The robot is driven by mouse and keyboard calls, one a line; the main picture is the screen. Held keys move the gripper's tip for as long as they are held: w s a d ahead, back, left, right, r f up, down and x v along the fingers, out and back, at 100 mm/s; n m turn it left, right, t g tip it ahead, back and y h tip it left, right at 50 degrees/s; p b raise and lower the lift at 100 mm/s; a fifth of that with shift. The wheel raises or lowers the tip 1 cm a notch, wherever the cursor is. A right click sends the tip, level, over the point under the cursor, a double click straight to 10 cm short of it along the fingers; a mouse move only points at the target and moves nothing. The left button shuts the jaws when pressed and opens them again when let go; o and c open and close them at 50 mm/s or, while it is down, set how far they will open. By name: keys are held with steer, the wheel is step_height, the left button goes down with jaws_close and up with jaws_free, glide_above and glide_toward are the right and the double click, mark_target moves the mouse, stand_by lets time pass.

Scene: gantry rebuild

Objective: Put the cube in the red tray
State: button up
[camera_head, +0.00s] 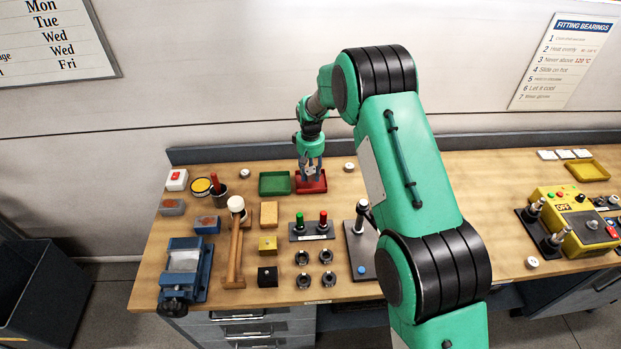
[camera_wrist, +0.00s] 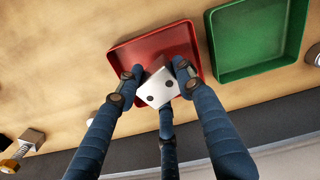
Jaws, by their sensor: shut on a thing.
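The cube is over the red tray (camera_wrist: 180,38), near the tray's edge in that view. I cannot tell whether it touches the tray floor. In the head view the red tray (camera_head: 313,188) sits at the back of the bench, with my gripper (camera_head: 310,176) directly over it, fingers pointing down. The fingers largely hide the cube there.
A green tray (camera_head: 274,183) stands just left of the red one. A wooden block (camera_head: 269,213), yellow block (camera_head: 268,245), mallet (camera_head: 235,245), blue vise (camera_head: 185,268) and button stand (camera_head: 311,232) are nearer the front.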

mark_target(311, 178)
steer(key=shift+f, duration=1.4)
steer(key=shift+f, duration=0.1)
steer(key=o, duration=1.1)
step_height(311, 178, up, 12)
steer(key=shift+r, duration=0.1)
steer(key=shift+r, duration=0.1)
